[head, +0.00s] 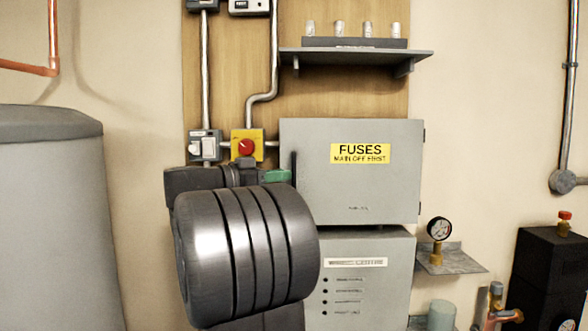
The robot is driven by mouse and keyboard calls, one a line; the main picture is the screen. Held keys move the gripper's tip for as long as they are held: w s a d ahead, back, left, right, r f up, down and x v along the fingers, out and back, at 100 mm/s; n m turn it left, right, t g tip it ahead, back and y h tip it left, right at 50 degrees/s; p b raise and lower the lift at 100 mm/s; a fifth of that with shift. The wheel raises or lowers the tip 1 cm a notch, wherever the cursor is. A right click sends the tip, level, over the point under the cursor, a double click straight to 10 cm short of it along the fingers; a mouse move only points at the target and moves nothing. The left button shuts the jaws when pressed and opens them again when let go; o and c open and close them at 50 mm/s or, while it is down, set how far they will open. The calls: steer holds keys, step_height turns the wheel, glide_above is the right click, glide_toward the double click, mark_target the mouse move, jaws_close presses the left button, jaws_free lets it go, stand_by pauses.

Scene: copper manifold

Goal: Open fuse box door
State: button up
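The grey fuse box door (350,188) faces me in the middle of the head view, with a yellow label (360,153) reading "FUSES MAIN OFF FIRST". It looks closed, with hinges along its right edge. A dark upright handle (294,162) is near its left edge, its lower part hidden. My gripper (242,173) is at the left of the door, just below the red rotary switch (245,147) on its yellow box. My large dark arm link hides most of the gripper. Its fingertips and any contact with the handle cannot be made out.
A shelf (355,55) with small silver cylinders is above. A grey cabinet (366,280) sits directly below the door. A pressure gauge (439,229) on a small bracket is at lower right. A grey tank (50,220) stands left.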

mark_target(294, 173)
steer(key=p+x, duration=0.1)
steer(key=x, duration=0.3)
steer(key=shift+w+d, duration=0.25)
steer(key=shift+d, duration=0.1)
jaws_close()
